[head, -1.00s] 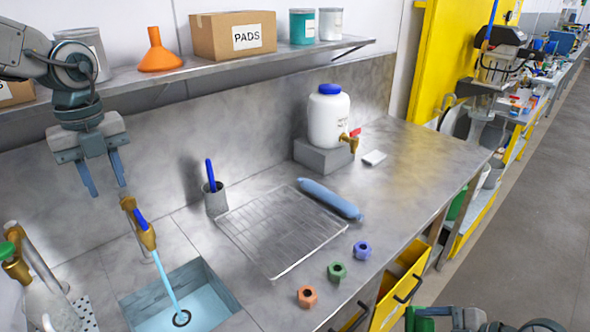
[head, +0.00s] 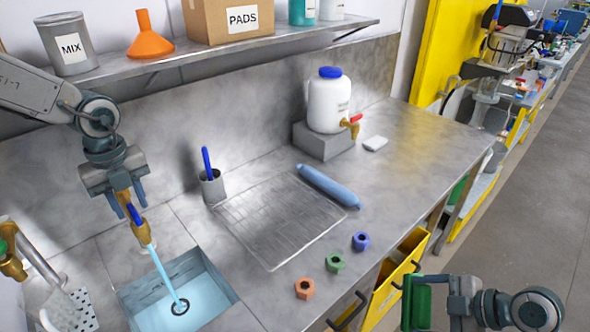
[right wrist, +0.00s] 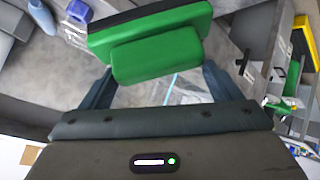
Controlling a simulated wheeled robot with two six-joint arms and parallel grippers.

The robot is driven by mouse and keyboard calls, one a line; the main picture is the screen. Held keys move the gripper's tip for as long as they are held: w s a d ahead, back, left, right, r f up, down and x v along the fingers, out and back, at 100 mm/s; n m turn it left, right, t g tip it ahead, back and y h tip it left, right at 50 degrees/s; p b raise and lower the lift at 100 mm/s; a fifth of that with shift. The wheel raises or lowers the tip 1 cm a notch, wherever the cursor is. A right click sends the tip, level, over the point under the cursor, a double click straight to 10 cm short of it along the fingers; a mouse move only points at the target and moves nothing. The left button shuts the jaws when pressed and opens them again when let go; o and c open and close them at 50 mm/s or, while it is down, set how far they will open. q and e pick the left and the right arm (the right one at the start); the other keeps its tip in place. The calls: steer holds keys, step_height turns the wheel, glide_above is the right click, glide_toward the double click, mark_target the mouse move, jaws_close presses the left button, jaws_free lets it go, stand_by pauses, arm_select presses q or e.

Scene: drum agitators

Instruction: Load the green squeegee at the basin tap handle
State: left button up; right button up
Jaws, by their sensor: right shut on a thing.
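The green squeegee (head: 417,303) is at the bottom right of the head view, held by my right gripper (head: 447,303). In the right wrist view the squeegee (right wrist: 160,55) spans the space between the fingers, with a dark edge strip. The basin tap (head: 141,232) is brass with a blue handle (head: 134,214), and water runs from it into the basin (head: 215,283). My left gripper (head: 127,204) points down at the tap top, its fingers apart with the brass part between them. Whether they touch it is unclear.
A second tap with a green knob (head: 8,238) stands at the left. A shelf (head: 180,62) runs above. A yellow drawer (head: 395,285) stands open.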

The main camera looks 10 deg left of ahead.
arm_select(q)
steer(key=shift+s+d+f, duration=0.1)
steer(key=shift+s+f, duration=0.05)
steer(key=shift+f, duration=0.25)
arm_select(e)
steer(key=shift+s+r, duration=0.1)
steer(key=shift+r, duration=0.1)
arm_select(q)
jaws_close()
arm_select(e)
steer(key=shift+f, duration=0.1)
